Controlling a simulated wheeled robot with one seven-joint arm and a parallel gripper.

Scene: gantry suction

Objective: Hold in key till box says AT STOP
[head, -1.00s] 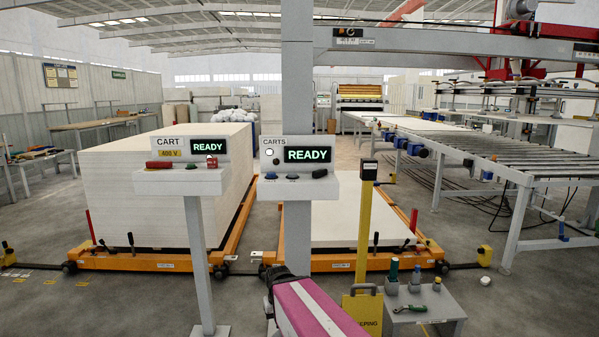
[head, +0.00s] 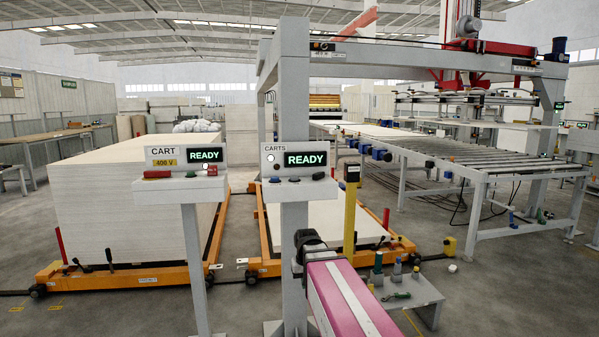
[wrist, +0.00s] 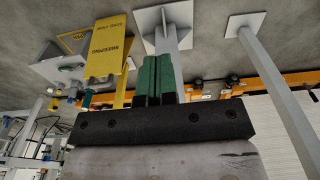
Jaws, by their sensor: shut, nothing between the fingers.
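The CARTS box (head: 295,160) is on a grey post and its screen reads READY in green. It has a white lamp, and along its front ledge sit a blue key (head: 274,180), a green key (head: 293,180) and a black key (head: 318,176). The separate CART box (head: 185,160) at left also reads READY; a red bar (head: 158,174) and a green key (head: 191,172) show on it. In the wrist view my gripper (wrist: 156,62) has its green fingers together, empty. In the head view my pink arm rises below the CARTS box; the fingertips cannot be made out there.
Orange carts bear a tall pale board stack (head: 135,200) and a lower one (head: 325,222). A roller conveyor (head: 470,175) stands further right. Grey posts rise close ahead.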

